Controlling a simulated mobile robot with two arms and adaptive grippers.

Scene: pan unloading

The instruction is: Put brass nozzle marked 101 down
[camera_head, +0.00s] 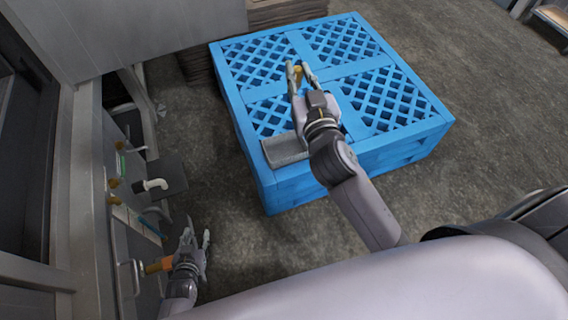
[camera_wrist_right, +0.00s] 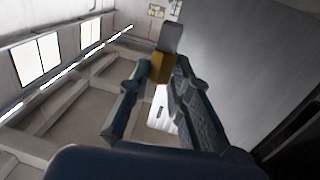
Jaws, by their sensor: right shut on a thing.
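The brass nozzle (camera_head: 298,74) is a small yellow-brown piece between the fingertips of my right gripper (camera_head: 301,71), which is shut on it. The gripper is over the blue pallet (camera_head: 296,42), toward its left half. I cannot tell the gap between nozzle and pallet. In the right wrist view the nozzle (camera_wrist_right: 161,68) shows as a brass block between the fingertips (camera_wrist_right: 160,72), with a grey piece beyond it. The marking 101 cannot be read. My left gripper (camera_head: 197,238) is open and empty, low at the left by the bench.
A grey tray (camera_head: 284,150) lies on the pallet's near left corner. A bench (camera_head: 88,170) at the left bears several brass-coloured pieces and a white elbow pipe (camera_head: 152,185). An orange-brown piece (camera_head: 158,265) is beside my left gripper. Most of the pallet's top is clear.

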